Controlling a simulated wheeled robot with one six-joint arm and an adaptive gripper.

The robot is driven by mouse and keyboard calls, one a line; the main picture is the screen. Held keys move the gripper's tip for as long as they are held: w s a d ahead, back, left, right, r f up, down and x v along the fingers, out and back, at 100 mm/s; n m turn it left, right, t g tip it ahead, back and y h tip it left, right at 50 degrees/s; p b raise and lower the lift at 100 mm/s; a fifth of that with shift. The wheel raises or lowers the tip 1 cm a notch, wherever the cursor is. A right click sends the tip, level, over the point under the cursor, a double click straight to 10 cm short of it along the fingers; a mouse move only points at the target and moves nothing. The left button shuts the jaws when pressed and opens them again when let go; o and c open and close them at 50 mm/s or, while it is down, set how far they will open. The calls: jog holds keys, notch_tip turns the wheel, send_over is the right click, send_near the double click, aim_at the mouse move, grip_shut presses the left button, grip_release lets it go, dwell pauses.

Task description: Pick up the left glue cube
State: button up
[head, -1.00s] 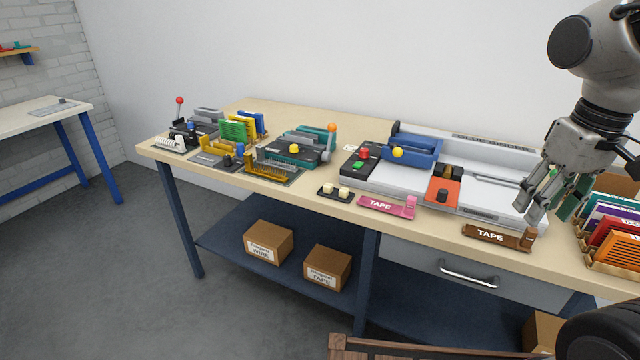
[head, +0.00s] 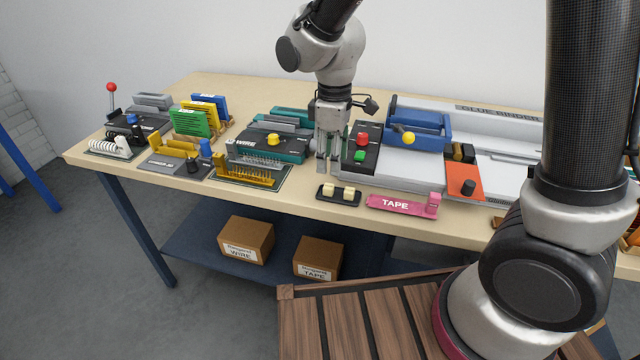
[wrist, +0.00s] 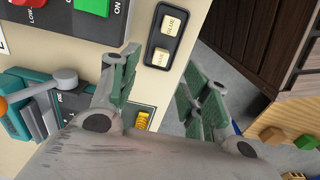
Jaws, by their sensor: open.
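The left glue cube (head: 328,188) is a small cream block in a black two-place holder (head: 338,197) near the table's front edge. The right glue cube (head: 348,192) sits beside it in the same holder. In the wrist view the left glue cube (wrist: 161,57) is the lower one, nearer my fingers, and the right glue cube (wrist: 171,23) is above it; both carry printed lettering. My gripper (head: 328,168) points down, open and empty, just behind the left cube in the head view. Its fingers are apart from the cube, and their exact height is hard to judge.
The red and green button panel (head: 361,150) of the binder stands right of my gripper. A teal machine (head: 268,143) stands close on the left. A pink tape dispenser (head: 400,204) lies right of the holder. Cardboard boxes (head: 246,240) sit on the lower shelf.

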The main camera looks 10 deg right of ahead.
aim_at(332, 186)
notch_tip(332, 186, down, 8)
jog(key=shift+s+r, duration=0.1)
jog(key=shift+s, duration=0.05)
jog(key=c, duration=0.8)
